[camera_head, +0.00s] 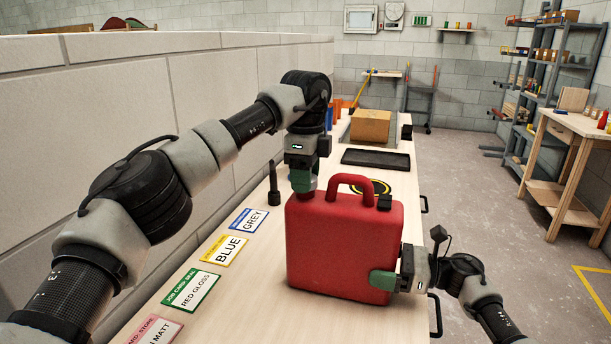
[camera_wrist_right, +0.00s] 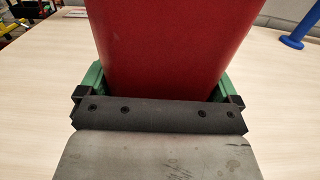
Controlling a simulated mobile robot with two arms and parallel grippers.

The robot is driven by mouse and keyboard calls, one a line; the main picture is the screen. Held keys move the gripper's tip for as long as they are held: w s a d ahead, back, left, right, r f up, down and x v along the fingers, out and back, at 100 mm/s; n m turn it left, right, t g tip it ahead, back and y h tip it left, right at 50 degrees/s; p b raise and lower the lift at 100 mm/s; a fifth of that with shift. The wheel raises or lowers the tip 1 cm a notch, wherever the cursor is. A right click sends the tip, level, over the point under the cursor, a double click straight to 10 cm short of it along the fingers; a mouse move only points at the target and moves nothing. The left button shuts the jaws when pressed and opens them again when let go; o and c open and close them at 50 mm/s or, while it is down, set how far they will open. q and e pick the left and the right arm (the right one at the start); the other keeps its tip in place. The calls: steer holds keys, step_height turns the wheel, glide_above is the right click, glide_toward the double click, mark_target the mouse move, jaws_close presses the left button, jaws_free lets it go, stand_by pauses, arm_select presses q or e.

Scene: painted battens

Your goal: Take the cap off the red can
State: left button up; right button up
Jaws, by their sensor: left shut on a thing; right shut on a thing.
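My right gripper (camera_head: 384,280) is shut on the lower right side of the can. In the right wrist view the red can (camera_wrist_right: 160,45) fills the space between the green fingers.
Label cards lie along the bench's left side, including a red gloss card (camera_head: 192,290) and a blue card (camera_head: 224,250). A dark upright tool (camera_head: 273,185) stands behind them. Further back are a black tray (camera_head: 376,158) and a cardboard box (camera_head: 370,126). Bare bench lies in front of the can.

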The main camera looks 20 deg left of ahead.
arm_select(q)
steer(key=shift+r, duration=0.15)
stand_by(0.5)
steer(key=shift+r, duration=0.95)
steer(key=shift+r, duration=0.1)
steer(key=shift+r, duration=1.95)
arm_select(e)
steer(key=o, duration=1.4)
arm_select(q)
steer(key=shift+f, duration=0.1)
arm_select(e)
steer(key=shift+d, duration=0.15)
arm_select(q)
step_height(320, 180, down, 3)
steer(key=b, duration=0.3)
steer(key=shift+f, duration=0.1)
arm_select(e)
steer(key=d, duration=1.1)
steer(key=shift+d, duration=0.4)
